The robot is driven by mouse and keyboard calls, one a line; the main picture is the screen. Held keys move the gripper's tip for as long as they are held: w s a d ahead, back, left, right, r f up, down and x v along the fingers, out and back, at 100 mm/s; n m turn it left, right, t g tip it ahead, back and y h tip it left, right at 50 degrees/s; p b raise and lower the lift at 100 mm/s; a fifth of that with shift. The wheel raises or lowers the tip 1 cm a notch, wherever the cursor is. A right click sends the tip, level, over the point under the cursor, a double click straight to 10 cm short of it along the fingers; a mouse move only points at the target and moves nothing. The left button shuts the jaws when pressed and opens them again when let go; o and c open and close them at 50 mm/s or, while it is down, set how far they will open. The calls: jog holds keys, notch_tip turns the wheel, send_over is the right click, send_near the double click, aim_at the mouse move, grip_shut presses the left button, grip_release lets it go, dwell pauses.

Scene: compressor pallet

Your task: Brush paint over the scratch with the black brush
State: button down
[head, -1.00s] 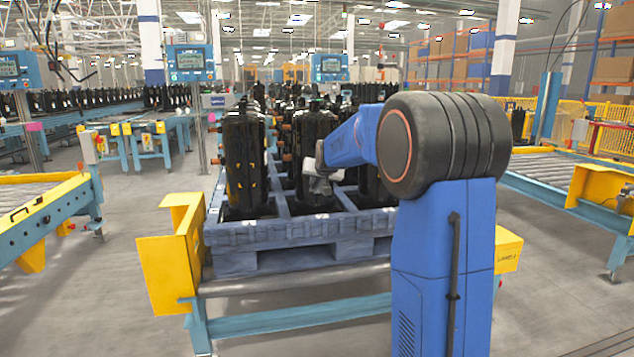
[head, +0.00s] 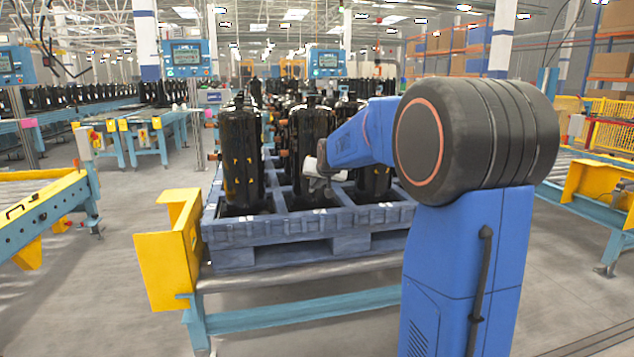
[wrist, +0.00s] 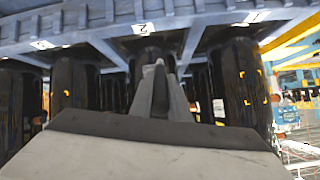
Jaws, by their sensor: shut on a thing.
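Black compressors stand upright in a blue pallet (head: 290,231). The front left compressor (head: 242,130) bears yellow corner marks; the wrist view, which is upside down, shows them on the compressor at its right (wrist: 232,120). No scratch can be made out. My gripper (head: 318,184) is in front of the lower part of the middle compressor (head: 309,130); I cannot tell whether it touches. In the wrist view my gripper (wrist: 160,85) has its fingers together, pointing at the compressors.
A yellow end guard (head: 165,265) stands at the pallet's left front corner, beside the roller conveyor (head: 300,275). Other conveyors flank left (head: 50,205) and right (head: 590,190). Grey floor (head: 100,300) is free at the left. Other compressors stand close behind the front row.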

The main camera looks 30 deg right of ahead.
jog(key=shift+s, duration=0.1)
jog(key=shift+s+a, duration=0.2)
jog(key=shift+s, duration=0.5)
jog(key=shift+s+a, duration=0.2)
jog(key=shift+s, duration=0.45)
jog(key=shift+w, duration=0.1)
jog(key=shift+w+d+f, duration=0.1)
jog(key=shift+w+d, duration=0.15)
jog(key=shift+w, duration=0.55)
jog(key=shift+w+d+f, duration=0.15)
jog(key=shift+w+d, duration=0.05)
jog(key=shift+w, duration=0.55)
jog(key=shift+w+d+f, duration=0.1)
jog(key=shift+w+d, duration=0.15)
jog(key=shift+w, duration=0.55)
jog(key=shift+w+d+f, duration=0.1)
jog(key=shift+w+d, duration=0.05)
jog(key=shift+w, duration=0.4)
jog(key=shift+w+d, duration=0.15)
jog(key=shift+w, duration=0.35)
jog(key=shift+w+d, duration=0.15)
jog(key=shift+w, duration=0.35)
jog(key=shift+w+d, duration=0.15)
jog(key=shift+w, duration=0.35)
